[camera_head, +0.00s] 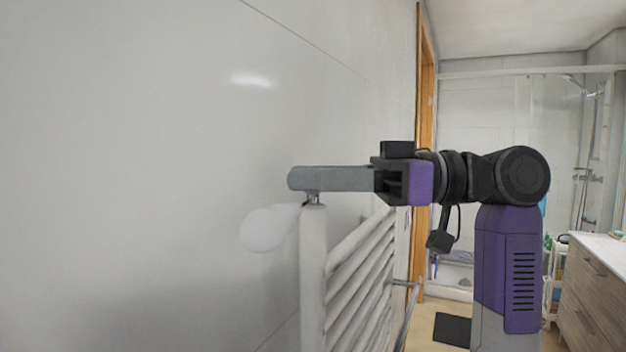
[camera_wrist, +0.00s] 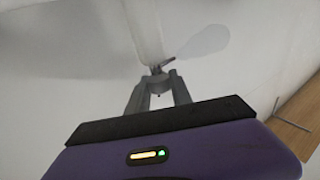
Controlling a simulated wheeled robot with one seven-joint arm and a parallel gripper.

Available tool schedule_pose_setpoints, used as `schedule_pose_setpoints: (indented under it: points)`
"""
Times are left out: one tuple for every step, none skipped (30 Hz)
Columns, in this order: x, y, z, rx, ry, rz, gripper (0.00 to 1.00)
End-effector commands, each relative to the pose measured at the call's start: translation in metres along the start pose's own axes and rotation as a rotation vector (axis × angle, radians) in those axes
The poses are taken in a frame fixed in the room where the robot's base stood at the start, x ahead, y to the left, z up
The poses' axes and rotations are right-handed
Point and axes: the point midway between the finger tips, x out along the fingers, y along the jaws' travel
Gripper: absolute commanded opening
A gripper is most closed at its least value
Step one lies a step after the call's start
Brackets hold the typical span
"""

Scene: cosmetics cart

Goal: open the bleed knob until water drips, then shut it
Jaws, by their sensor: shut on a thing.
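The white towel radiator (camera_head: 313,270) stands against the wall, with a small metal bleed knob (camera_head: 312,197) on top of its near upright. My gripper (camera_head: 305,180) reaches in level from the right, and its grey fingers are shut on the knob. In the wrist view, the two fingertips (camera_wrist: 159,79) close on the small dark metal knob (camera_wrist: 157,70) at the end of the white upright (camera_wrist: 145,35). The fingers hide part of the knob, so its turn angle cannot be told. I see no water drops.
A smooth white rounded piece (camera_head: 268,228) sticks out left of the upright, just below the knob; it also shows in the wrist view (camera_wrist: 205,42). The wall (camera_head: 150,150) is close on the left. A wooden cabinet (camera_head: 590,290) stands at the right.

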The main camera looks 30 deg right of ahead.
Motion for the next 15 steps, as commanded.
schedule_pose_setpoints:
  points:
    - [0.0000,0.0012,-0.0011,0.003,0.002,-0.040,0.00]
    - [0.0001,0.0010,-0.0013,0.003,0.003,-0.065,0.00]
    - [0.0002,0.0010,-0.0014,0.002,0.003,-0.096,0.00]
    - [0.0001,0.0012,-0.0014,0.003,0.002,-0.118,0.00]
    - [0.0000,0.0008,-0.0019,0.001,0.003,-0.140,0.00]
    - [-0.0001,0.0010,-0.0018,0.002,0.003,-0.167,0.00]
    - [-0.0001,0.0011,-0.0015,0.002,0.002,-0.186,0.00]
    - [-0.0001,0.0010,-0.0017,0.001,0.003,-0.204,0.00]
    - [0.0000,0.0009,-0.0019,0.002,0.003,-0.227,0.00]
    - [0.0001,0.0008,-0.0018,0.001,0.002,-0.243,0.00]
    - [0.0002,0.0006,-0.0018,0.000,0.002,-0.258,0.00]
    - [0.0003,0.0006,-0.0017,0.001,0.002,-0.275,0.00]
    - [0.0003,0.0007,-0.0015,0.002,0.002,-0.287,0.00]
    - [0.0003,0.0004,-0.0014,0.001,0.001,-0.299,0.00]
    - [0.0003,0.0004,-0.0012,0.000,0.001,-0.311,0.00]
